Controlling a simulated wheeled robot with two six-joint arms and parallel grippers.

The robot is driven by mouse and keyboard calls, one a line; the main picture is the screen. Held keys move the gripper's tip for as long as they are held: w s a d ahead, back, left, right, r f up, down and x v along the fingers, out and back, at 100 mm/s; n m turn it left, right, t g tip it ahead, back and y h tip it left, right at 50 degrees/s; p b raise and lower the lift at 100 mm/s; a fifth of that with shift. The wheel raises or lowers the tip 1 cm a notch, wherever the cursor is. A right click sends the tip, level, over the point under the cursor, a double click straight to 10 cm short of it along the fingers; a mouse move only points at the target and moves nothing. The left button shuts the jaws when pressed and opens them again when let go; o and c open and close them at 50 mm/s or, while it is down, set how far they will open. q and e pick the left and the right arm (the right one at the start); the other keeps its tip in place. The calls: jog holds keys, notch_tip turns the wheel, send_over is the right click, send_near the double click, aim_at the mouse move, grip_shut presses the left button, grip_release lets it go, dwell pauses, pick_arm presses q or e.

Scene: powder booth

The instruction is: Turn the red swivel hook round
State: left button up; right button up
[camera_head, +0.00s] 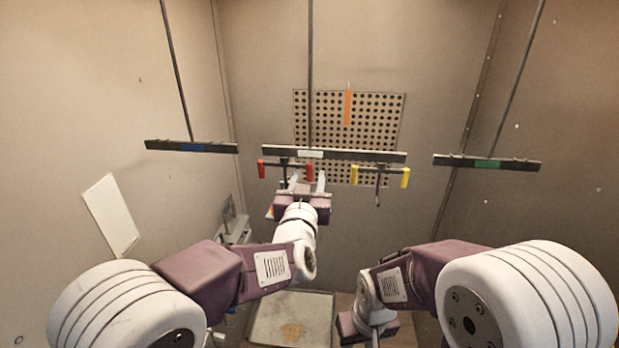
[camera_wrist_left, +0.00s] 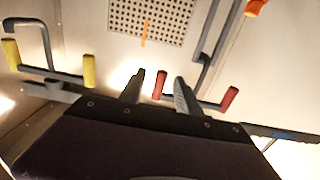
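The red swivel hook (camera_head: 310,172) hangs under the left part of the middle bar, its crosspiece carrying a red grip at each end. It also shows in the left wrist view (camera_wrist_left: 230,99). My left gripper (camera_head: 307,182) is just below the hook with its fingers apart. In the left wrist view the gripper (camera_wrist_left: 160,80) shows one red grip in the gap between its fingers. I cannot tell whether they touch it. My right gripper (camera_head: 372,329) is low at the right; its fingers are hidden.
A yellow swivel hook (camera_head: 405,177) hangs on the right part of the middle bar (camera_head: 375,156). Bars with a blue mark (camera_head: 165,146) and a green mark (camera_head: 450,160) hang at either side. A perforated panel (camera_head: 385,115) with an orange strip (camera_head: 348,108) is behind. A tray (camera_head: 265,325) lies below.

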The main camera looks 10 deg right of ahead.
pick_arm(q)
jog(key=v, duration=0.7)
jog(key=shift+s+b, duration=0.2)
jog(key=shift+b, duration=0.2)
jog(key=shift+a, duration=0.1)
